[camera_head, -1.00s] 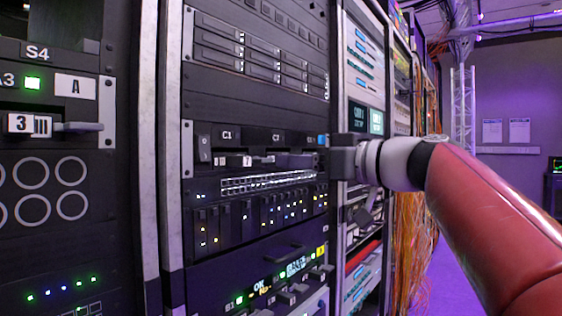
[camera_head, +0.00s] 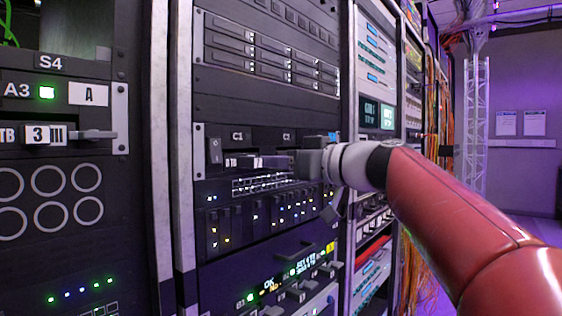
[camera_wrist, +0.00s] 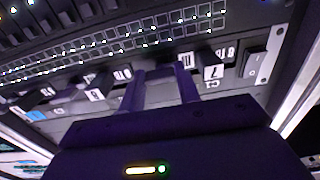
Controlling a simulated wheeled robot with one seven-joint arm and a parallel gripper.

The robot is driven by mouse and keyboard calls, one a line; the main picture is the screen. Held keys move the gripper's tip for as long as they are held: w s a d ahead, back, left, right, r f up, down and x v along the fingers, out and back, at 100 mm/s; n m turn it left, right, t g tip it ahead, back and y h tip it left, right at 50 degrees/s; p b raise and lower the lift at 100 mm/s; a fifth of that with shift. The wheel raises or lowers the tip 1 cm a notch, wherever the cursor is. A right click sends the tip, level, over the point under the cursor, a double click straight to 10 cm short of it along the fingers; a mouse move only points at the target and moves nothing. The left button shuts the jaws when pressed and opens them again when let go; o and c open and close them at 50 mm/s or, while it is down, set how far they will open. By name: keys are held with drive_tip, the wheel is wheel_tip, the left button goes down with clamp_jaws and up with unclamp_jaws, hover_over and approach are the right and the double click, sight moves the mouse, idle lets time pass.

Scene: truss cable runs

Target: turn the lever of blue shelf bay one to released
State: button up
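The shelf with the blue tag (camera_wrist: 36,115) has bays marked C1 (camera_head: 238,136) and C2 in the head view. Bay one has a white number plate (camera_wrist: 213,72) in the wrist view, where the shelf shows upside down. I see nothing clearly held.
A rack post (camera_head: 182,150) separates the two racks. Slotted modules with small lights (camera_head: 265,213) lie below the blue-tagged shelf. Orange cables (camera_head: 412,270) hang to the right.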

drive_tip(key=c, duration=0.4)
drive_tip(key=shift+m, duration=0.3)
drive_tip(key=shift+m+p, duration=0.45)
drive_tip(key=shift+m, duration=8.25)
drive_tip(key=o, duration=1)
